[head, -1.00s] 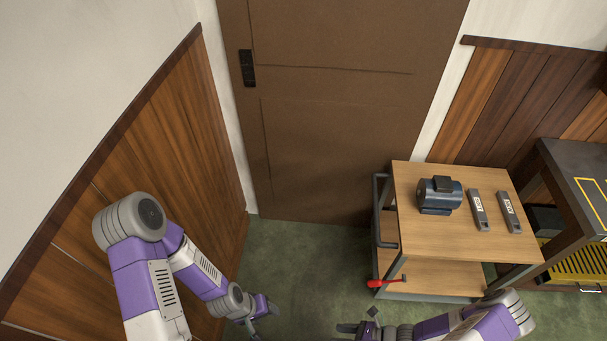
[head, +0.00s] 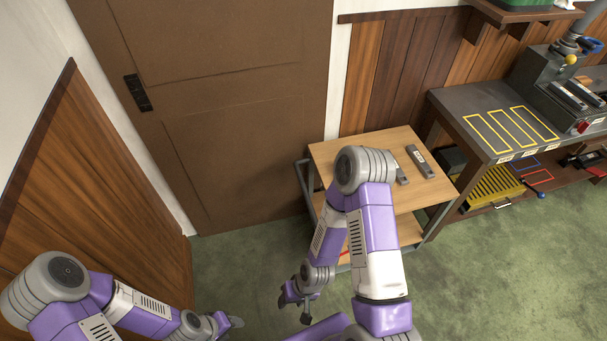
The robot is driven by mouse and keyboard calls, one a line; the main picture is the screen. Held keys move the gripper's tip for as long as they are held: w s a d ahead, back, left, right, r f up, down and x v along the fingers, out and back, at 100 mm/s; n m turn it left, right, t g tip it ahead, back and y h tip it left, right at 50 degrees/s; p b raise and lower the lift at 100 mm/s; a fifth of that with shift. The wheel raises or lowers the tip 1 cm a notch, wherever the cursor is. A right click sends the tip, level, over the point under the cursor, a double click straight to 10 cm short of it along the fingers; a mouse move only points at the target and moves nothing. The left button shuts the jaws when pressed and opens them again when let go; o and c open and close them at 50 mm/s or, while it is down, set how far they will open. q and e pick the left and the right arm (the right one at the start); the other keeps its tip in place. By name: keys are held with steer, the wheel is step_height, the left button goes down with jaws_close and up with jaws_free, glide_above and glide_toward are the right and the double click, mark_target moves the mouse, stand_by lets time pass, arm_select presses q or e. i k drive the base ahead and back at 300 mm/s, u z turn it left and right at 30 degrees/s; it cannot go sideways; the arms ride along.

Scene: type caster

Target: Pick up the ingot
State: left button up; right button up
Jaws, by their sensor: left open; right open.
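Two grey ingot bars with white labels lie on the wooden top of the cart (head: 331,151). The right ingot (head: 420,161) is in clear view. The left ingot (head: 402,174) is partly hidden behind my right arm. My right gripper (head: 296,300) is open and empty, low over the floor in front of the cart, well away from the ingots. My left gripper (head: 236,322) is open and empty near the bottom edge, further left, far from the cart.
A dark workbench (head: 463,104) with yellow-outlined areas stands right of the cart, with a grey machine (head: 540,85) on it. A closed brown door (head: 235,110) is behind. Green floor at right is free.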

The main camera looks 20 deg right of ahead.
mark_target(420, 162)
steer(key=k, duration=0.4)
steer(key=z, duration=0.1)
steer(key=i, duration=0.4)
steer(key=z, duration=1.2)
